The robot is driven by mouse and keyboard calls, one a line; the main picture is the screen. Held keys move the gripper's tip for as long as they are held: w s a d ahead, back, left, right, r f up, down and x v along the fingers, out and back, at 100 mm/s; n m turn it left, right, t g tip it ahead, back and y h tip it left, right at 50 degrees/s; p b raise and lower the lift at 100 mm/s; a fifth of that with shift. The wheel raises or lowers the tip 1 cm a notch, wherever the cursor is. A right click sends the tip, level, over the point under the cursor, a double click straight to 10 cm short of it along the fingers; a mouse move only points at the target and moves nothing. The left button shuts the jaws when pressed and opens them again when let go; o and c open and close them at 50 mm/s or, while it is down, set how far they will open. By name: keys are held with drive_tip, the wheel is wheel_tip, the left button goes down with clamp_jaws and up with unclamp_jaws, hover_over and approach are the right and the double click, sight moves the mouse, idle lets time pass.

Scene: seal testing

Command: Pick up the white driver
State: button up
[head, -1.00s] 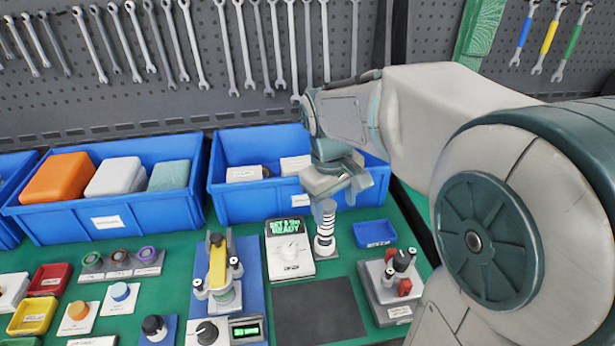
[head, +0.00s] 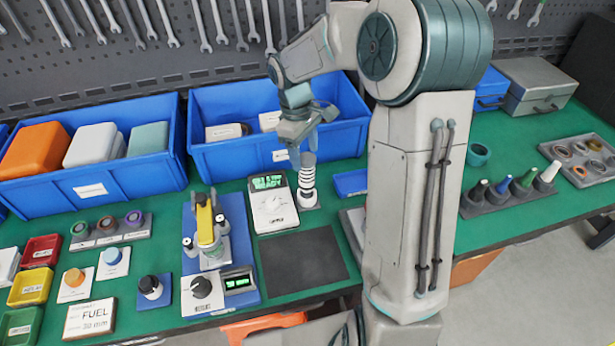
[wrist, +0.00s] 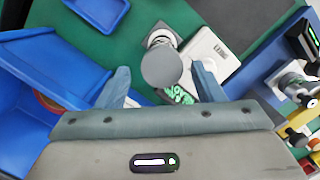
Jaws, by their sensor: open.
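A rack (head: 505,200) on the right of the bench holds upright drivers with black, blue, green and white handles. The white driver (head: 547,176) is the rightmost, far to the right of my arm. My gripper (head: 303,148) is open and empty, pointing down over a white-and-black ringed post (head: 308,185) on a small base. In the wrist view my open fingers (wrist: 162,84) are spread on either side of the post's round grey top (wrist: 161,66). I cannot tell whether they touch it. The white driver is not in the wrist view.
A white tester (head: 273,205) reading READY stands left of the post. Blue bins (head: 235,160) stand behind. A dark mat (head: 303,262) lies in front. A teal ring (head: 479,154), a grey case (head: 535,84) and a seal tray (head: 585,160) are near the rack.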

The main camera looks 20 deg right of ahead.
sight(307, 170)
drive_tip(key=shift+s+d+f+p, duration=0.1)
drive_tip(key=shift+s+f+p, duration=0.1)
drive_tip(key=shift+f, duration=1.35)
drive_tip(key=shift+s+d+f+p, duration=0.1)
drive_tip(key=shift+s+f+p, duration=0.1)
drive_tip(key=shift+f, duration=1.3)
drive_tip(key=shift+w, duration=0.1)
drive_tip(key=c, duration=1.2)
